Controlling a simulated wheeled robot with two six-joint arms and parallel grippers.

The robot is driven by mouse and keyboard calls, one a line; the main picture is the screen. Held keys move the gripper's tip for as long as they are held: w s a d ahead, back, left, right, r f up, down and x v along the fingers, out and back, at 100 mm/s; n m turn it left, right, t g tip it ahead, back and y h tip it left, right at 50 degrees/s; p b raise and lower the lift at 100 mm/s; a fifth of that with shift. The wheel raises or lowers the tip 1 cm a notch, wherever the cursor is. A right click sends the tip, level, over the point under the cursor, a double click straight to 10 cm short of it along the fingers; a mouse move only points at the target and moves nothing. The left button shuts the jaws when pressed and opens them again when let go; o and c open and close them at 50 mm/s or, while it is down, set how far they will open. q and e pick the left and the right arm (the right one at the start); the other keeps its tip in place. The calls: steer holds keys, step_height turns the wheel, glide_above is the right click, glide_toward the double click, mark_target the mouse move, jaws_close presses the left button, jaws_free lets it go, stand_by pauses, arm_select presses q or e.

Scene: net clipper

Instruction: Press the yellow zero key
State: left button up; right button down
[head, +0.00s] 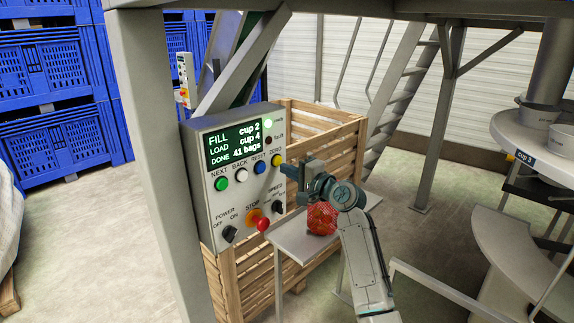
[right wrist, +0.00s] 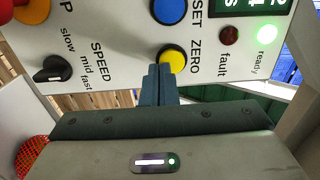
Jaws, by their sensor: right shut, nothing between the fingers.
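The yellow ZERO key (head: 276,159) is at the right end of the row of round keys on the grey control panel (head: 205,200). My right gripper (head: 287,171) is shut and empty, its fingers pointing at the panel just right of and below the key. In the right wrist view the closed fingertips (right wrist: 160,72) overlap the edge of the yellow key (right wrist: 174,59) and hide part of it. I cannot tell whether they touch it. The display (head: 232,143) reads FILL cup 2, LOAD cup 4, DONE 41 bags. My left gripper is not in view.
The blue RESET key (head: 259,167) is beside the yellow key. The red STOP knob (head: 263,224) and the black speed knob (head: 277,207) are below. A red net bag (head: 322,218) lies on a small shelf under my right arm. A wooden crate (head: 325,128) stands behind.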

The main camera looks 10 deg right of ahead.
steer(key=shift+w+a, duration=0.25)
steer(key=shift+w, duration=0.05)
